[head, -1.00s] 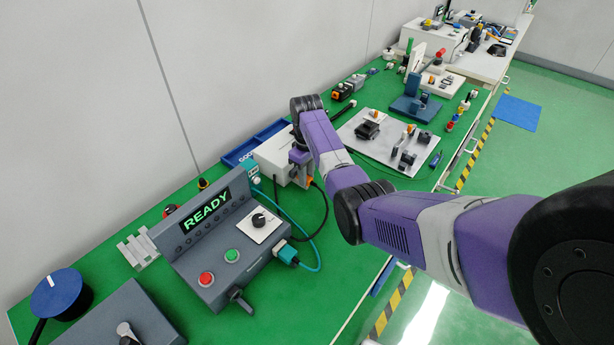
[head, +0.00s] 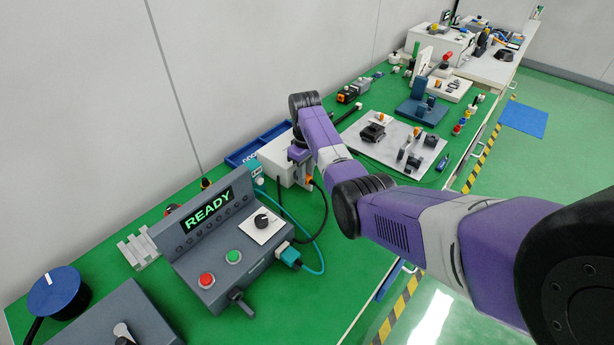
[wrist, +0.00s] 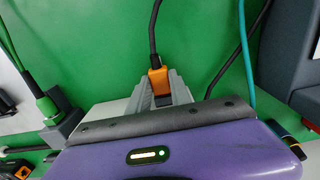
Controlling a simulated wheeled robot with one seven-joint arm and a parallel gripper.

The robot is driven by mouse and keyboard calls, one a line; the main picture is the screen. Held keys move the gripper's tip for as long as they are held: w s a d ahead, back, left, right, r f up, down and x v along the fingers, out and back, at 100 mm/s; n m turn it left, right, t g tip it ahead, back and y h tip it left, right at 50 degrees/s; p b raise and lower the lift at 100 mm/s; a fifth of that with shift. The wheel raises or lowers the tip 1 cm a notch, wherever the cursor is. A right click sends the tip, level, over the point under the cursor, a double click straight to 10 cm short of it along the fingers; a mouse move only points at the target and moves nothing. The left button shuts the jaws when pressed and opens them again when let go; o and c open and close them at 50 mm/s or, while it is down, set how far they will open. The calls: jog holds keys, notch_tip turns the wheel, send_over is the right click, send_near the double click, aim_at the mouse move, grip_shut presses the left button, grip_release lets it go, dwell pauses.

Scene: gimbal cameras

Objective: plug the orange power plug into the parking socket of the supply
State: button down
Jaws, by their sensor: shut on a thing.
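The orange power plug (wrist: 157,82) sits between the grey fingers of my gripper (wrist: 160,92) in the wrist view, with its black cable running up the picture. My gripper is shut on it. In the head view a bit of the orange plug (head: 310,182) shows beside my gripper (head: 301,175), at the right end of the white supply box (head: 272,153). The supply's pale top (wrist: 104,111) shows partly behind my gripper in the wrist view. My arm and gripper hide the parking socket, so I cannot tell whether the plug touches it.
A grey control box with a READY display (head: 208,211) stands left of the supply, with a teal cable (head: 322,258) looping near it. A blue tray (head: 243,153) lies behind the supply. A metal plate with fixtures (head: 375,155) lies to the right.

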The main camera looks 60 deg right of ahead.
jog(key=shift+w, duration=0.15)
jog(key=c, duration=1.1)
grip_release()
jog(key=shift+r, duration=3.9)
